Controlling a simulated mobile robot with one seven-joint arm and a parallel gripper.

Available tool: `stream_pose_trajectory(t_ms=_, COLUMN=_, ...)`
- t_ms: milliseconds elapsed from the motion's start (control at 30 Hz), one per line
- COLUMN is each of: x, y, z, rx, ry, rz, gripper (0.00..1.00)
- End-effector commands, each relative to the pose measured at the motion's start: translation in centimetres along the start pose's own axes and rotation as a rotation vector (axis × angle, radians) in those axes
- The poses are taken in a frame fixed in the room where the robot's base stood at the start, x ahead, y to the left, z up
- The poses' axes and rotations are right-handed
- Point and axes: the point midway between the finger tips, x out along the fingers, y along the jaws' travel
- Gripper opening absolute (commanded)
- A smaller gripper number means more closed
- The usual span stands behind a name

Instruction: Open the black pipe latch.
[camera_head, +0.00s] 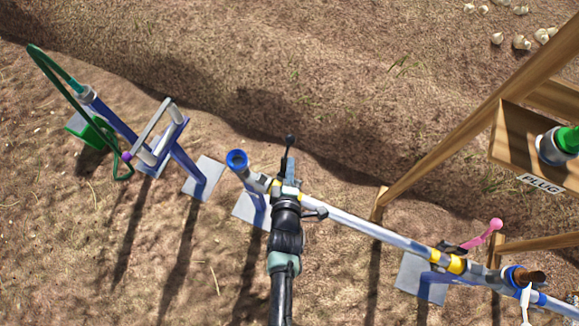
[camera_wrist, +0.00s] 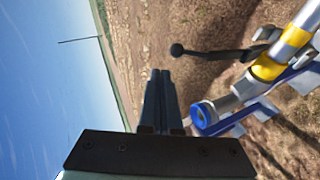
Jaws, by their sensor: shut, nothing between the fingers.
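The black pipe latch is a thin dark lever with a round knob (camera_head: 290,139). It rises beside the yellow-banded pipe joint near the pipe's open blue end (camera_head: 237,159). In the wrist view the latch lever (camera_wrist: 215,53) lies right of and beyond my fingertips, apart from them in the picture. The blue pipe end (camera_wrist: 203,117) is just right of the fingers there. My gripper (camera_wrist: 160,73) is shut and empty. In the head view my gripper (camera_head: 290,165) overlaps the latch area, and my wrist hides part of the pipe and the latch base.
The grey pipe (camera_head: 360,222) runs down to the right, to a pink-handled latch (camera_head: 483,236) and yellow bands. A wooden frame (camera_head: 465,130) with a plug box (camera_head: 512,150) stands right. A blue stand with a green hose (camera_head: 75,84) is left. Bare soil lies between.

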Motion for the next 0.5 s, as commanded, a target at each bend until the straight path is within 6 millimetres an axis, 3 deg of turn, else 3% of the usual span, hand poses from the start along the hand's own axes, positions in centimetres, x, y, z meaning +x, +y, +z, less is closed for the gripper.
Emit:
stream_pose_trajectory(t_ms=200, x=-1.7, y=0.4, z=-0.1, rx=-0.001, ry=0.001, rz=0.000, gripper=0.00)
stream_pose_trajectory(t_ms=500, x=-2.0, y=0.4, z=0.0, rx=0.000, ry=0.001, rz=-0.001, gripper=0.00)
